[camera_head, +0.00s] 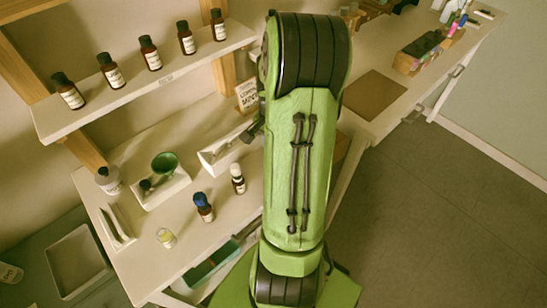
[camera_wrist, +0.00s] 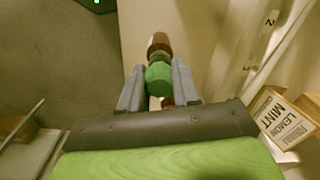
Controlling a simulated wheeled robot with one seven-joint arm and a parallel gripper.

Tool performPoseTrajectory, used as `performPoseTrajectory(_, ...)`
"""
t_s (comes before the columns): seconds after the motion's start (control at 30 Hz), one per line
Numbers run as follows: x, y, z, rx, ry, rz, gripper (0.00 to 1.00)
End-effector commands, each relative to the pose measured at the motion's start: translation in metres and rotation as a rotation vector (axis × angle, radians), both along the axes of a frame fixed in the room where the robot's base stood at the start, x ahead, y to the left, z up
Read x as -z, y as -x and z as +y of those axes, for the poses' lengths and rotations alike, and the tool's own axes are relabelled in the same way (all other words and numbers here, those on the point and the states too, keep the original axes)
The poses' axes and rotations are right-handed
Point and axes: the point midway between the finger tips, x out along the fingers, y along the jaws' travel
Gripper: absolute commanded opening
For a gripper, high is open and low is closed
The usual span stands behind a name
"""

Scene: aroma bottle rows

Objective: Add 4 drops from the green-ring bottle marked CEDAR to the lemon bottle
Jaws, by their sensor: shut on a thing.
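My gripper (camera_wrist: 158,88) is shut on a brown bottle with a green ring (camera_wrist: 159,77), seen in the wrist view. Brown parts show above and below the green band between the grey fingers. No CEDAR marking is readable on it. On the bench stand a brown bottle with a blue top (camera_head: 203,207), a brown bottle with a white top (camera_head: 237,179) and a small clear jar with something pale yellow (camera_head: 166,238). Their labels are too small to read, so I cannot tell which is the lemon bottle.
Several dark-capped brown bottles (camera_head: 151,53) stand along the upper shelf (camera_head: 130,93). A card reading LEMON and MINT (camera_wrist: 286,121) stands close right of my gripper. A grey tray (camera_head: 76,262) lies lower left.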

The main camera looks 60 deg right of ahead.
Motion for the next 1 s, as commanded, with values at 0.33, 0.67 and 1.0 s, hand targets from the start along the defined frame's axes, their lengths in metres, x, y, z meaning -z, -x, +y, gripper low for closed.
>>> performPoseTrajectory(0.33, -0.018, 0.0, 0.0, 0.0, 0.001, 0.0, 0.24)
performPoseTrajectory(0.67, -0.065, 0.0, 0.0, 0.0, 0.002, 0.0, 0.24)
performPoseTrajectory(1.0, -0.088, 0.0, 0.0, 0.0, 0.0, 0.0, 0.24)
